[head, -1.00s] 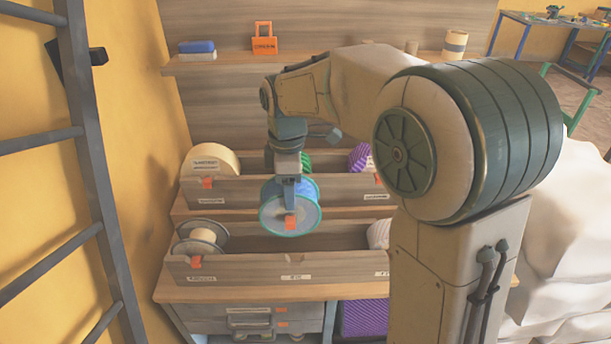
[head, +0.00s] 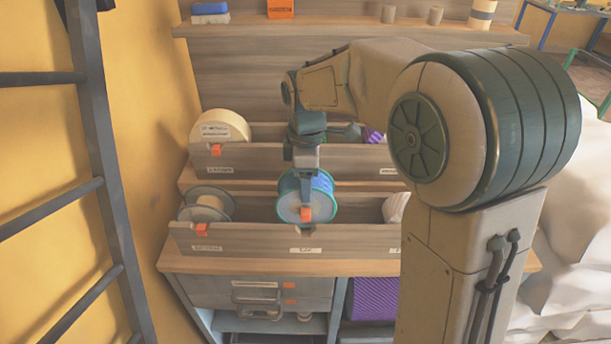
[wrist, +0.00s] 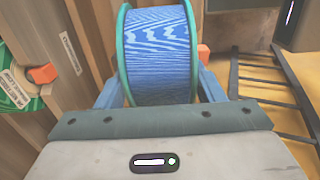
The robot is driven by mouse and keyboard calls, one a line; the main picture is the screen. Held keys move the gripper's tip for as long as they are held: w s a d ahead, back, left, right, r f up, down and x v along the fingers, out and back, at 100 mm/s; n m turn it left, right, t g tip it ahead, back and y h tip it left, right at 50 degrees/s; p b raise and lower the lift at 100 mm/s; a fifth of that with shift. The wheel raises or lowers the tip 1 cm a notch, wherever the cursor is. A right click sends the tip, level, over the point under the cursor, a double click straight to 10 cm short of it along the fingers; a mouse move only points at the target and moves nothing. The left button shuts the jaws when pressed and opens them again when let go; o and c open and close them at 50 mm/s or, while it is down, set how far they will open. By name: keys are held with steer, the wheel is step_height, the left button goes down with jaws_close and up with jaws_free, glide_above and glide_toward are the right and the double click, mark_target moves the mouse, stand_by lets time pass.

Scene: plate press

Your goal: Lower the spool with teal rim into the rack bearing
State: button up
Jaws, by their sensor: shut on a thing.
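The spool with teal rim (head: 322,190) carries blue wound material and hangs in my gripper (head: 305,212) over the middle of the front rack (head: 260,240). In the wrist view the blue spool (wrist: 158,65) sits between the two fingers of my gripper (wrist: 160,88), which are shut on it from both sides. The spool's lower edge is close to a notch in the rack's front wall, above the middle label. I cannot tell whether it touches the bearing.
A spool with pale winding (head: 208,205) stands at the front rack's left end, and a whitish roll (head: 396,207) at its right. A cream roll (head: 220,130) is in the rear rack. A dark ladder (head: 95,150) stands at the left.

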steer(key=shift+f+b, duration=1.7)
steer(key=shift+f, duration=1)
steer(key=o, duration=1.8)
step_height(320, 180, up, 14)
steer(key=shift+f+p, duration=0.1)
steer(key=shift+p, duration=0.6)
